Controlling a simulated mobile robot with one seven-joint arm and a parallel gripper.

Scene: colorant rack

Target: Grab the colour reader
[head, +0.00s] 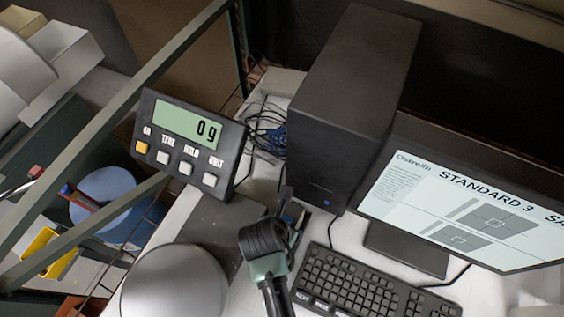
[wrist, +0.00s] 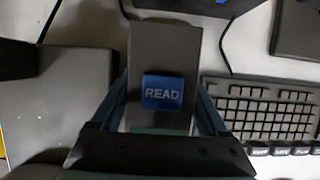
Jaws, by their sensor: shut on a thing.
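The colour reader (wrist: 160,50) is a dark grey block with a blue READ button (wrist: 162,93) on its face. In the wrist view it lies between the two fingers of my gripper (wrist: 163,82), which is shut on its sides. In the head view my gripper (head: 292,222) is low over the white desk, between the scale and the keyboard. My wrist hides most of the reader there. Whether the reader touches the desk is not clear.
The keyboard (head: 360,285) lies close to the right, with the monitor (head: 465,208) behind it. A black computer case (head: 345,110) stands behind my gripper. The scale display (head: 190,142) and round scale pan (head: 172,284) are to the left. Loose cables (head: 266,132) lie behind.

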